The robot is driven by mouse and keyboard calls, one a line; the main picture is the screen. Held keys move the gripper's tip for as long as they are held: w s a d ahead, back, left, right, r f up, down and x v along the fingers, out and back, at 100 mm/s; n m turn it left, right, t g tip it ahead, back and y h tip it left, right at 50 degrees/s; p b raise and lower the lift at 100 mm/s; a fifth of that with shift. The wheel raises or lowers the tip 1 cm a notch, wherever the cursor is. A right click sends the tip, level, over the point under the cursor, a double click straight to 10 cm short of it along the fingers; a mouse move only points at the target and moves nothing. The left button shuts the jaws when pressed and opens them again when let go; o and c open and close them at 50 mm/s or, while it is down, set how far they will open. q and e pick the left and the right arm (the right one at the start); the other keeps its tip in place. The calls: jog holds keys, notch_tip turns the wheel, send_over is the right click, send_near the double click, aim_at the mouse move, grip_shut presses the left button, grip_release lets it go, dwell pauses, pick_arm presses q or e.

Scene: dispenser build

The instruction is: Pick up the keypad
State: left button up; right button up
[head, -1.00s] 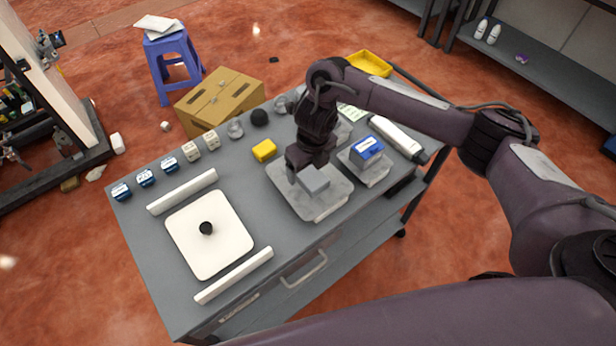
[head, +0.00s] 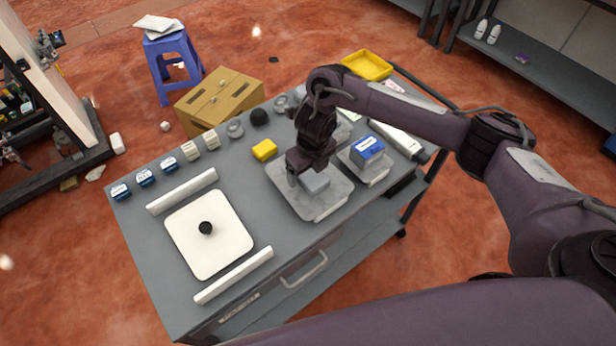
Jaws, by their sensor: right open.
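I cannot make out a keypad with clear keys. A small grey block (head: 316,183) lies on a pale grey tray (head: 335,199) on the cart. A blue and white box (head: 367,149) sits on a second grey tray (head: 378,178) to its right. My right gripper (head: 297,181) is open and points down at the left side of the grey block. Its fingers hide part of the block, and I cannot tell whether they touch it. My left gripper is not in view.
The grey cart top (head: 150,262) holds a white plate (head: 187,243) with a black knob between two white rails, a yellow block (head: 264,149), several small labelled blocks and a black dome (head: 259,117). A yellow bin (head: 367,65) stands at the far edge.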

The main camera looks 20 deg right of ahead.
jog(key=c, duration=1.2)
jog(key=shift+o, duration=0.2)
jog(key=shift+r, duration=0.1)
